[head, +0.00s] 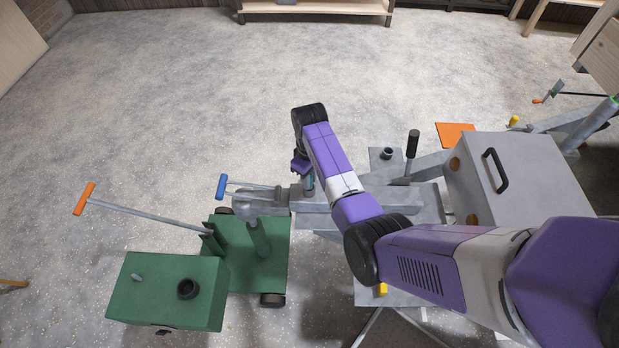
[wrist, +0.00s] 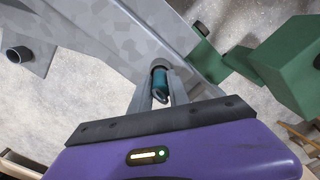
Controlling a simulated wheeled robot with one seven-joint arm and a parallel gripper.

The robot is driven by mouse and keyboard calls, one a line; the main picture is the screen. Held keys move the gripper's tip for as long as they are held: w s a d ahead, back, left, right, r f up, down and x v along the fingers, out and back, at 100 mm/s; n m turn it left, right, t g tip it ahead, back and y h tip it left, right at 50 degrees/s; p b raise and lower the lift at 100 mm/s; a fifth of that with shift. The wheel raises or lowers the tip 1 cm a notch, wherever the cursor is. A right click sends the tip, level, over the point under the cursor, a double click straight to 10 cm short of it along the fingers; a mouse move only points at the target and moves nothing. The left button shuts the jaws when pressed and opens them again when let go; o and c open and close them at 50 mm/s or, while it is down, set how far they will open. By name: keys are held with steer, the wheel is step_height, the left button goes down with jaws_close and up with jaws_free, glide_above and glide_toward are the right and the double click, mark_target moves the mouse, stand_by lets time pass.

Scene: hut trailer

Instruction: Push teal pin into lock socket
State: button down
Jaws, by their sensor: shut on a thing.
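The teal pin (wrist: 160,86) is between the two grey fingers of my gripper (wrist: 161,98) in the wrist view. The gripper is shut on it. The pin's far end points at the grey metal drawbar (wrist: 120,35), at or just short of its surface. I cannot tell whether the tip is inside an opening. No lock socket can be made out clearly; the pin and fingers cover that spot. In the head view a small teal patch of the pin (head: 309,182) shows beside the grey drawbar (head: 335,199), below my purple wrist.
A grey box (head: 520,185) with a black handle is at the right, near a black-gripped lever (head: 413,145).

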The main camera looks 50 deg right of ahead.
steer(key=shift+f, duration=0.1)
steer(key=c, duration=1.3)
jaws_free()
steer(key=shift+o, duration=0.2)
step_height(320, 180, up, 12)
steer(key=s+a+f+t+h, duration=0.3)
steer(key=s+f, duration=0.4)
steer(key=f, duration=0.4)
steer(key=s+a+t, duration=0.4)
steer(key=s+a, duration=0.2)
steer(key=s, duration=0.2)
steer(key=s+a+r+t+y, duration=0.1)
steer(key=s+a+r, duration=0.3)
steer(key=r, duration=0.4)
steer(key=s+a+r+t+y, duration=0.1)
steer(key=s+a+r+t, duration=0.3)
steer(key=s+r, duration=0.3)
steer(key=s+a+r+t+y, duration=0.1)
steer(key=s+a+r+t, duration=0.2)
steer(key=r, duration=0.6)
steer(key=shift+s+a+r+b, duration=0.3)
steer(key=shift+s+a+b, duration=0.15)
steer(key=shift+s+a, duration=0.8)
